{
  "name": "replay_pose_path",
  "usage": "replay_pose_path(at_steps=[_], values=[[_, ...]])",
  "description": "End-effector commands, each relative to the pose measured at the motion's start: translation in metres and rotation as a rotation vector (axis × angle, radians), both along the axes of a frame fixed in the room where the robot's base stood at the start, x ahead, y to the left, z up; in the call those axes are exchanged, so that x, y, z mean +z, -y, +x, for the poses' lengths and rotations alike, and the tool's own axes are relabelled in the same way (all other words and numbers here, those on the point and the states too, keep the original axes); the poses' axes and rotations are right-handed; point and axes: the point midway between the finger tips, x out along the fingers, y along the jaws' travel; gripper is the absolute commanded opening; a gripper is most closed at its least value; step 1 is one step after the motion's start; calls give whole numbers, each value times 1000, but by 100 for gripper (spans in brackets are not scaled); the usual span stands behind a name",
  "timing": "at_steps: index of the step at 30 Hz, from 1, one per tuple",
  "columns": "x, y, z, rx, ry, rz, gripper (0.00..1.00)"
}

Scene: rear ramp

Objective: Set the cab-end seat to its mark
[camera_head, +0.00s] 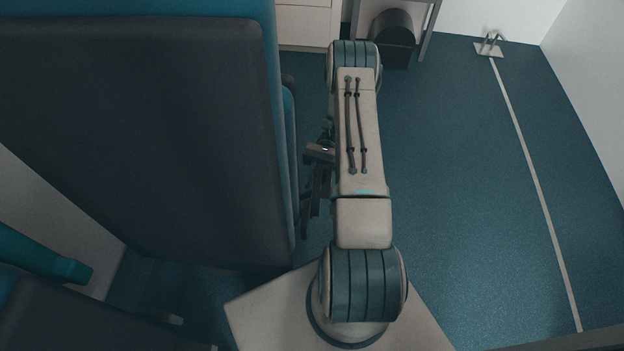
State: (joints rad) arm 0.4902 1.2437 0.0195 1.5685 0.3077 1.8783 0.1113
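A large seat (140,140) with a dark grey panel and teal edges fills the left of the view, close to me. Part of a second seat (40,262), teal and dark, shows at the lower left. I cannot tell which one is the cab-end seat. No mark that is clearly a seat's shows. My arm stands upright in the middle, right of the large seat. Dark narrow parts that look like my gripper (318,165) show between the arm and the seat's right edge. The arm mostly hides them, so their opening and any contact with the seat cannot be seen.
Blue-green floor (460,180) lies open to the right of my arm. A pale line (537,190) runs along it to a metal floor bracket (489,46). A dark rounded bin-like object (393,38) and a pale cabinet (304,22) stand at the back. A white wall bounds the right.

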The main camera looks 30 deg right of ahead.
Motion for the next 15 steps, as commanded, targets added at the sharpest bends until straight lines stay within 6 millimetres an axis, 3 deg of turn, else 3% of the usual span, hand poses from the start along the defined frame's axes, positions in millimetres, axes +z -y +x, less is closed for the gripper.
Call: replay_pose_path(at_steps=[9,10,11,15], values=[[0,4,6,-7,7,7,0],[0,5,7,-7,6,8,26],[0,5,7,-7,6,9,35],[0,5,6,-6,3,10,37]])
